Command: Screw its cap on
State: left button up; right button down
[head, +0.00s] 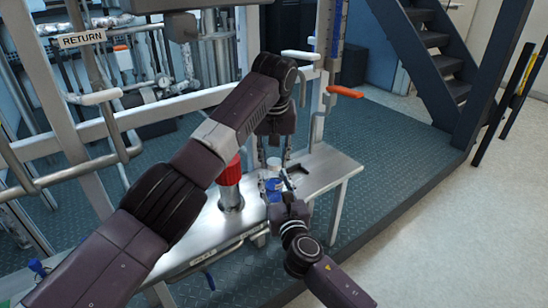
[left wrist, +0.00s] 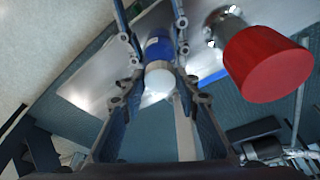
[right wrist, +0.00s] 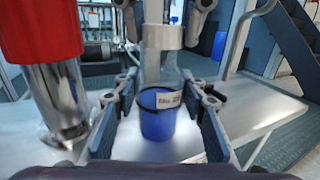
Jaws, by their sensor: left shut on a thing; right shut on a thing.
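A blue bottle (right wrist: 158,122) with a pale label and a dark band stands upright over the steel bench. My right gripper (right wrist: 160,100) is around its body and shut on it. A white cap (left wrist: 158,80) sits above the blue body in the left wrist view, in line with it. My left gripper (left wrist: 160,72) comes from above, shut on the cap. In the head view the cap (head: 273,162) and bottle (head: 273,184) show small between both grippers. The thread is hidden, so I cannot tell how far the cap is seated.
A steel cylinder with a red top (head: 230,172) stands on the bench (head: 322,168) close to the left of the bottle. A metal frame with pipes and an orange-handled valve (head: 345,92) rises behind. The bench to the right of the bottle is mostly clear.

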pick_arm(q)
jog(key=shift+f, duration=0.6)
dwell(0.3)
jog(key=m, duration=0.3)
jog(key=shift+a+h, duration=0.15)
jog(key=shift+h, duration=0.25)
jog(key=m, duration=0.3)
jog(key=shift+m+g+h, duration=0.4)
jog(key=m, duration=0.4)
jog(key=shift+w+a+r+g+h, duration=0.1)
jog(key=shift+w+a+g+h, duration=0.1)
jog(key=shift+g+h, duration=0.2)
jog(key=shift+m, duration=1.1)
jog(key=o, duration=0.7)
jog(key=shift+o, duration=0.5)
